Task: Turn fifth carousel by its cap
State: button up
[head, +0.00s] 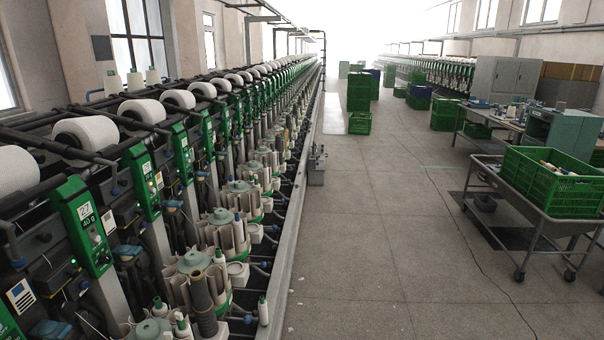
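A row of carousels runs along the winder on the left, each a ring of pale holders with a grey-green cap on top. The nearest carousel cap (153,329) is cut by the bottom edge. Beyond it are a second cap (193,261), a third cap (221,216) and a fourth cap (240,186). Counting from the nearest, the fifth carousel (254,170) is small and partly hidden by its neighbours; I cannot tell which one the task counts as fifth. A dark brown tube stands in the second carousel. My gripper is not in view.
The machine's pale floor rail (283,255) borders the carousels. The grey aisle floor is clear in the middle. A trolley (541,205) with a green crate (553,183) stands at right. Green crates (359,123) stand farther down the aisle. A small grey box (316,168) sits beside the rail.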

aim_at(242, 195)
jog(key=i, duration=1.8)
jog(key=i+u, duration=0.15)
jog(key=i, duration=0.35)
jog(key=i+l+u, duration=0.2)
jog(key=i, duration=0.25)
jog(key=i+l+u, duration=0.15)
jog(key=i, duration=0.3)
jog(key=i+l+u, duration=0.2)
jog(key=i, duration=0.3)
jog(key=i+l+u, duration=0.15)
jog(key=i+l, duration=0.2)
jog(key=i+j, duration=0.05)
